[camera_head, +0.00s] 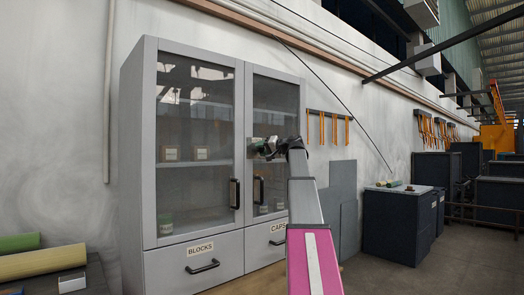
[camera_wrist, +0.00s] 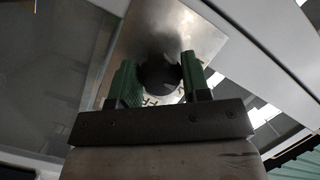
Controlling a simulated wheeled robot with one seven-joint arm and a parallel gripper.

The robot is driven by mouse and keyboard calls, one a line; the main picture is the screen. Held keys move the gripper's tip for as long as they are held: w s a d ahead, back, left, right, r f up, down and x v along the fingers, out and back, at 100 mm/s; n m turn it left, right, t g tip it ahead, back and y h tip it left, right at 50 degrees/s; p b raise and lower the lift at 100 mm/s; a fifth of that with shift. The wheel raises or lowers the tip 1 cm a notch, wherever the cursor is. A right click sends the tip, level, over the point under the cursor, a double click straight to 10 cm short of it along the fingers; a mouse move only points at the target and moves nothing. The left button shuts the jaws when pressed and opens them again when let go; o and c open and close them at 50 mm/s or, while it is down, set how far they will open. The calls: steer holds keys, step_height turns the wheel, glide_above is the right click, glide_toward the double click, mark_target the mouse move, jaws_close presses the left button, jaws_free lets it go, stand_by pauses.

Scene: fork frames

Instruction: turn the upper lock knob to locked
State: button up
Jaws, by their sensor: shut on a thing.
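The upper lock knob (camera_wrist: 160,72) is a dark round knob on a bright metal plate (camera_wrist: 185,32) in the wrist view. My gripper (camera_wrist: 159,82) has its two green fingers shut on the knob, one on each side. Parts of dark lettering show on the plate just below the knob, mostly covered, and I cannot read them. The knob's pointing direction cannot be told. In the head view my gripper (camera_head: 262,146) is at the grey cabinet's right glass door (camera_head: 282,100), near its left edge, and hides the knob there.
The grey cabinet (camera_head: 136,150) has two dark door handles, the left one (camera_head: 234,193) and the right one (camera_head: 258,190), below my gripper. Drawers labelled BLOCKS (camera_head: 200,248) and CAPS (camera_head: 278,227) are underneath. Tools (camera_head: 322,128) hang on the wall at right.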

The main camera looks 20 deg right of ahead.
steer(key=o, duration=0.9)
steer(key=shift+s, duration=0.1)
steer(key=f+v, duration=0.1)
steer(key=v, duration=0.9)
steer(key=shift+s+d+r, duration=0.2)
steer(key=shift+r, duration=0.3)
